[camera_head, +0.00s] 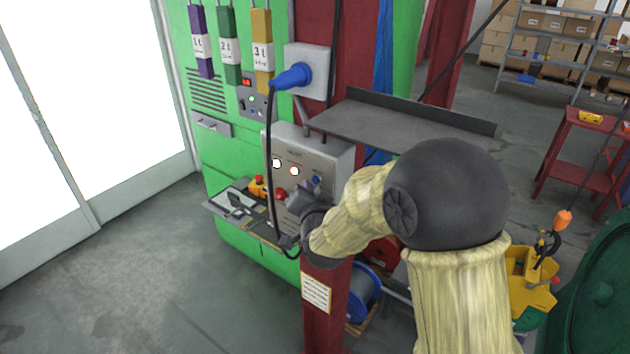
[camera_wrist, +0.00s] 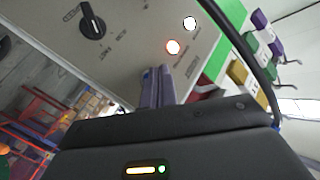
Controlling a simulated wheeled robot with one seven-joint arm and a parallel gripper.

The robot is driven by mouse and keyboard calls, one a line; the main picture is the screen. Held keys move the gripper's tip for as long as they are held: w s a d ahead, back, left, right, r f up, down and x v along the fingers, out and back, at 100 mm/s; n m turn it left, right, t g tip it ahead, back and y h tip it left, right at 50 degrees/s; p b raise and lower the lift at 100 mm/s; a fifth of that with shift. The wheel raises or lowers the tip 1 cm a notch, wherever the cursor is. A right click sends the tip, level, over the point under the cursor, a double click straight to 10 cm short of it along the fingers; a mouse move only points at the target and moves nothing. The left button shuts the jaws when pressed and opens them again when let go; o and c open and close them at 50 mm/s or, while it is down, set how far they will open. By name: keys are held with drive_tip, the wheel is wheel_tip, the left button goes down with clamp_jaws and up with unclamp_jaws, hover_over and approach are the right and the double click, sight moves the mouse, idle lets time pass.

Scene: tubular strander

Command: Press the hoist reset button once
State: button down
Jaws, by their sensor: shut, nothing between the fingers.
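Contact cannot be told.
A blue plug (camera_head: 292,77) with a hanging black cable (camera_head: 269,150) runs down beside the panel. A grey shelf plate (camera_head: 400,125) juts out to its right. Open floor (camera_head: 140,270) lies at left.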

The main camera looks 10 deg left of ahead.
drive_tip(key=shift+w, duration=0.1)
idle(0.5)
drive_tip(key=shift+w+d+b, duration=0.2)
drive_tip(key=shift+w+b, duration=0.1)
drive_tip(key=shift+b, duration=0.1)
drive_tip(key=shift+w+d+b, duration=0.15)
drive_tip(key=shift+w+b, duration=0.15)
drive_tip(key=shift+w, duration=0.05)
idle(0.8)
drive_tip(key=shift+s, duration=0.15)
drive_tip(key=shift+s+a+b, duration=0.3)
drive_tip(key=shift+s+b, duration=0.15)
drive_tip(key=shift+s, duration=0.15)
drive_tip(key=s, duration=0.1)
drive_tip(key=s+a+b, duration=0.1)
drive_tip(key=s, duration=0.1)
drive_tip(key=s+a, duration=0.1)
drive_tip(key=shift+s, duration=0.3)
idle(0.3)
